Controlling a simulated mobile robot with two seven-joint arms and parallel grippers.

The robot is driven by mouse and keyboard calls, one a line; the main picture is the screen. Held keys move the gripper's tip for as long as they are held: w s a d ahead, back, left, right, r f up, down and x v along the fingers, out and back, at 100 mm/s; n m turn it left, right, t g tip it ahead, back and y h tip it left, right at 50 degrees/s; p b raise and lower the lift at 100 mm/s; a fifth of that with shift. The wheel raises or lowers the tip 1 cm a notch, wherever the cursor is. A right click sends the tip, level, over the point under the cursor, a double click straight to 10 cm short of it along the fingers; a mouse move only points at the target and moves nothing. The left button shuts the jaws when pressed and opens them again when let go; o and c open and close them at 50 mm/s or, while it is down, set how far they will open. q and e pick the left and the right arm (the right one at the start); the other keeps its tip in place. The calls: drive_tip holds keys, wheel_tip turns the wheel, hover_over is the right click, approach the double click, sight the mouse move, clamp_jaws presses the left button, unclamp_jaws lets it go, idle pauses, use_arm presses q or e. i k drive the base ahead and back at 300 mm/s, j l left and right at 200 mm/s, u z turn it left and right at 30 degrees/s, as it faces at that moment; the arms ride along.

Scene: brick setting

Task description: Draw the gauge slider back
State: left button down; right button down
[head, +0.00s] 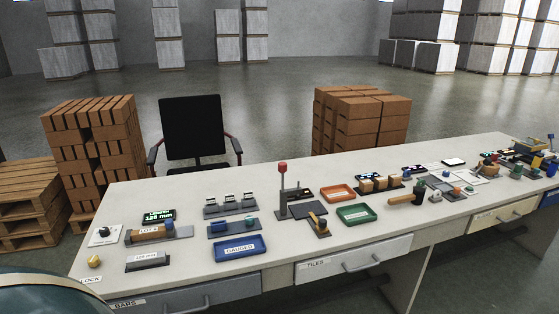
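A length gauge stands at the left end of the long grey bench, with a lit display (158,215) reading 125 mm. On its grey base (184,232) lies a brown bar (146,233) with a white label reading LOT. A small blue knob (169,224), apparently on the slider, stands at the right end of the bar. It looks close to the bar; I cannot tell whether they touch. Neither of my grippers shows in the head view.
A grey block (148,261) labelled 125 mm and a blue GAUGED tray (240,247) lie in front of the gauge. A yellow knob (94,262) is at the left edge. A red-topped lever (282,185) stands upright mid-bench. A black chair (192,128) is behind.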

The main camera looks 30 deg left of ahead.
sight(169, 224)
drive_tip(key=u, duration=1.95)
